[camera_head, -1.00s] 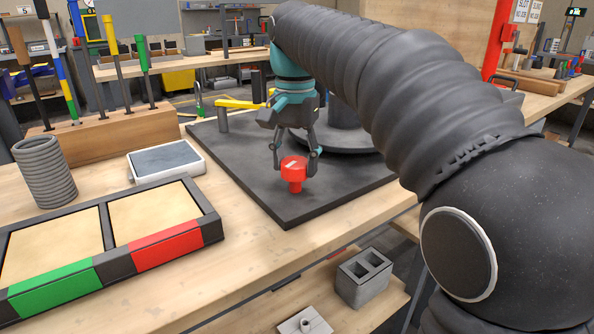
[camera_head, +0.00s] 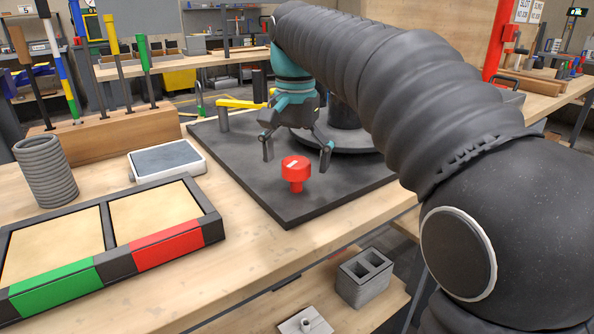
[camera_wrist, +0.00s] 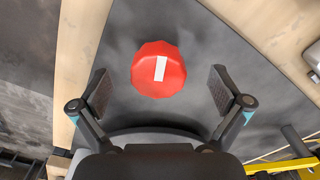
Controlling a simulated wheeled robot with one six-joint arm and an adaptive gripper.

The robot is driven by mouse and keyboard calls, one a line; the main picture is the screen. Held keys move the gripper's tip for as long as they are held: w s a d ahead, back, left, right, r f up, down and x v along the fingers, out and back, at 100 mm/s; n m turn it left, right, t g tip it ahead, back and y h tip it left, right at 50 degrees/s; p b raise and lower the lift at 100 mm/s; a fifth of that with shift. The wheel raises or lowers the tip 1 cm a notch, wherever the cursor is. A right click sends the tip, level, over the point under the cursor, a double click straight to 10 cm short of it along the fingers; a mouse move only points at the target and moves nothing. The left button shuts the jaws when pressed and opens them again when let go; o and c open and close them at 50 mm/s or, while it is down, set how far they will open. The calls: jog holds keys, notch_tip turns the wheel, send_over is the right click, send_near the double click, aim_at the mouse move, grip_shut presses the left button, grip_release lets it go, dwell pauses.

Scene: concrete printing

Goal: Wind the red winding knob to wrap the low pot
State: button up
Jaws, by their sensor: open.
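The red winding knob (camera_head: 296,170) stands upright on the dark base plate (camera_head: 240,175), near its front edge. In the wrist view the knob (camera_wrist: 158,69) shows from above with a white mark on its top. My gripper (camera_head: 297,158) is open and empty behind and above the knob; in the wrist view its fingers (camera_wrist: 162,92) are spread wide on either side, apart from the knob. A round dark turntable (camera_head: 345,140) sits behind my gripper, with a dark upright body on it partly hidden by my arm. I cannot tell whether that is the low pot.
A yellow arm (camera_head: 240,104) on a post stands at the plate's back left. A grey scale (camera_head: 166,160), a ribbed grey cylinder (camera_head: 46,171) and a two-part tray (camera_head: 118,265) with green and red fronts lie left. Grey blocks (camera_head: 364,277) sit on a lower shelf.

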jog(key=shift+r, duration=3.05)
jog(key=shift+d, duration=0.1)
jog(key=shift+s+d+f, duration=0.15)
jog(key=shift+s+d, duration=0.1)
jog(key=shift+d, duration=0.05)
jog(key=shift+n+t, duration=0.5)
jog(key=shift+t, duration=0.2)
jog(key=s+d, duration=0.1)
jog(key=s+d+f, duration=0.1)
jog(key=d, duration=0.1)
jog(key=s+d+f, duration=0.1)
jog(key=s, duration=0.1)
jog(key=shift+d+f, duration=0.1)
jog(key=shift+d, duration=0.05)
jog(key=s+d+f+n+t, duration=0.1)
jog(key=s+d+f+t, duration=0.1)
jog(key=s+d+f, duration=0.3)
jog(key=s+d+f+n+t, duration=0.2)
jog(key=s+d+f, duration=0.2)
jog(key=s+f, duration=0.7)
notch_tip(320, 180, down, 4)
jog(key=shift+s+d+r+n, duration=0.1)
jog(key=shift+s+d+n, duration=0.2)
jog(key=shift+d, duration=0.1)
